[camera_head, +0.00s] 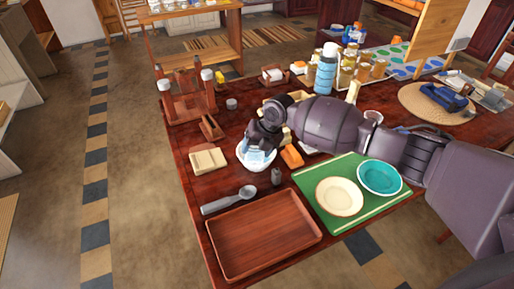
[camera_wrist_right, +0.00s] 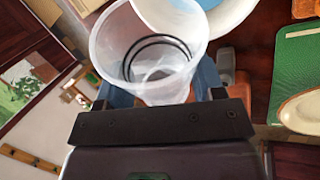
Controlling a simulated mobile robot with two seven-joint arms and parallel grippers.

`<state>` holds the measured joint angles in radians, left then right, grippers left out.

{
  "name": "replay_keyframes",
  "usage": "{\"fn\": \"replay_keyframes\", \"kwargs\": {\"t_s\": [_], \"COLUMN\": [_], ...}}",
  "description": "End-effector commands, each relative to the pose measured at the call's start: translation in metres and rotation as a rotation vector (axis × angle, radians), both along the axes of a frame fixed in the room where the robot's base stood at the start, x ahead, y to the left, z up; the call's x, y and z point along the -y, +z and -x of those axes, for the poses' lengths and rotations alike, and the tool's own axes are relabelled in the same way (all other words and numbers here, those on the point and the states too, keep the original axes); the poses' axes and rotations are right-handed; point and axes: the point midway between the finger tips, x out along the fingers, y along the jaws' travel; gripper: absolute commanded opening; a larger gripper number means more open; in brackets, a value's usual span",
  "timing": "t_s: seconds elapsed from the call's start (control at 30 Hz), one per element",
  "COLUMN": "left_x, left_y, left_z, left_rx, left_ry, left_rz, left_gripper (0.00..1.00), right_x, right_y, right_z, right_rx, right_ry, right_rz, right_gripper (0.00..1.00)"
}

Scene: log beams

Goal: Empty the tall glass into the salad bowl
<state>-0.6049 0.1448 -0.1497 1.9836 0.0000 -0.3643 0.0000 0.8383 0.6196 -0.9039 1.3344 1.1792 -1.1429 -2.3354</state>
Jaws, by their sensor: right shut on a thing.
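My right gripper (camera_head: 262,139) reaches in from the right and is shut on the tall glass (camera_head: 257,156), a clear, pale tumbler. The glass is tilted and sits over the white salad bowl (camera_head: 262,168) on the dark red table. In the right wrist view the translucent glass (camera_wrist_right: 150,50) is between the fingers of the right gripper (camera_wrist_right: 163,95), with its wide mouth facing up in the picture. The bowl's white rim (camera_wrist_right: 236,14) shows behind it. I cannot tell whether anything is inside the glass or how full the bowl is. My left gripper is not in view.
A wooden tray (camera_head: 262,235) lies at the front, with a grey scoop (camera_head: 230,200) behind it. A green board (camera_head: 350,222) carries a cream plate (camera_head: 338,197) and a teal bowl (camera_head: 379,177). A blue bottle (camera_head: 326,70) and jars stand farther back.

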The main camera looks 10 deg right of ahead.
Motion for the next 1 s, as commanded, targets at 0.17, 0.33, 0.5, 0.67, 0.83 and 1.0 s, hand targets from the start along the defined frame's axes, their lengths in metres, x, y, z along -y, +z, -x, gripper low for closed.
{"fn": "replay_keyframes", "kwargs": {"t_s": [0.17, 0.33, 0.5, 0.67, 0.83, 1.0], "left_x": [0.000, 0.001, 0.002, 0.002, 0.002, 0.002], "left_y": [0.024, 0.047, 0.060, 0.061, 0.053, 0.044], "left_z": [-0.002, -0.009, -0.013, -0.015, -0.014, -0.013], "left_rx": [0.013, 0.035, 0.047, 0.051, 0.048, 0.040], "left_ry": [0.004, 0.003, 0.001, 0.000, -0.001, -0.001], "left_rz": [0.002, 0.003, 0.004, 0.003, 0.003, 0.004], "left_gripper": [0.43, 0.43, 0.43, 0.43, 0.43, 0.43], "right_x": [0.000, 0.001, 0.001, 0.001, 0.001, 0.001], "right_y": [0.022, 0.036, 0.046, 0.044, 0.029, 0.017], "right_z": [0.001, 0.002, 0.003, 0.003, 0.004, 0.003], "right_rx": [0.073, 0.142, 0.197, 0.226, 0.289, 0.363], "right_ry": [0.005, 0.012, 0.016, 0.016, 0.017, 0.016], "right_rz": [0.022, 0.044, 0.062, 0.071, 0.091, 0.113], "right_gripper": [0.36, 0.36, 0.36, 0.36, 0.36, 0.36]}}
